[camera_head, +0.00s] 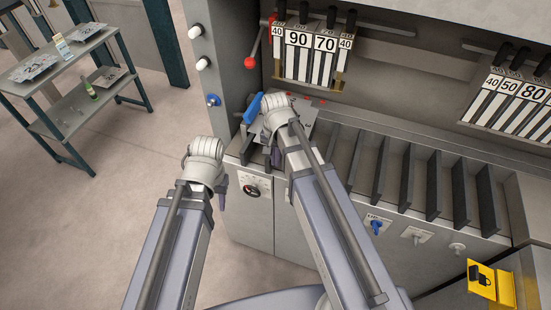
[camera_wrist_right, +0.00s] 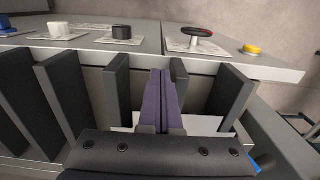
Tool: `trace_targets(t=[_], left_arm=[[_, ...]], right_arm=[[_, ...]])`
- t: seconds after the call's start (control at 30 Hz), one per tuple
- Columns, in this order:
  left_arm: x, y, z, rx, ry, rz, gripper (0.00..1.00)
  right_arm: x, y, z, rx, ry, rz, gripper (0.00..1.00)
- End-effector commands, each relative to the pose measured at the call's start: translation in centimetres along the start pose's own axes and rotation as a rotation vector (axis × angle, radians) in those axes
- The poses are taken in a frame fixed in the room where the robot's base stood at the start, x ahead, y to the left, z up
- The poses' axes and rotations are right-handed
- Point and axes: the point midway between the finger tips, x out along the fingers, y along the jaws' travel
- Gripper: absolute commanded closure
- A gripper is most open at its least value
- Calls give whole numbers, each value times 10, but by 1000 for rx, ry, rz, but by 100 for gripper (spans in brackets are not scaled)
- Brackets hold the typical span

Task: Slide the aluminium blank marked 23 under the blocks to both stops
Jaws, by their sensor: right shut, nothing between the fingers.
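A light grey sheet (camera_head: 304,113), which fits the aluminium blank, lies on the bender's bed below the segmented blocks (camera_head: 312,58) marked 40, 90, 70 and 40. My right wrist covers much of it, and I cannot read its number. A pale sheet (camera_wrist_right: 207,124) also shows behind the fingers in the right wrist view. My right gripper (camera_head: 276,158) is shut and empty, pointing down at the bed's front edge; its closed fingers show in the right wrist view (camera_wrist_right: 161,100). My left gripper (camera_head: 222,192) hangs left of the machine, its fingers too small to judge.
A blue part (camera_head: 252,108) stands beside the sheet's left side. Dark upright ribs (camera_head: 434,185) line the bed to the right. The cabinet front carries a dial (camera_head: 252,190) and knobs. A green-framed rack (camera_head: 72,85) with numbered sheets stands far left. Open floor lies between.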

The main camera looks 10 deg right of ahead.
Motion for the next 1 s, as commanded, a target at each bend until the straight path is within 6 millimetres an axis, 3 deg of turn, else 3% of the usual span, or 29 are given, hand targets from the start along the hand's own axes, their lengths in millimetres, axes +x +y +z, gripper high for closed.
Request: trace_targets(t=[0.2,0.63,0.83,1.0], left_arm=[[2,0,0,0,0,0,61],[2,0,0,0,0,0,61],[2,0,0,0,0,0,61],[2,0,0,0,0,0,61]], right_arm=[[2,-2,-35,2,0,0,100],[2,0,-41,0,0,0,100],[2,-1,-62,1,1,0,100],[2,0,-64,2,7,1,100]])
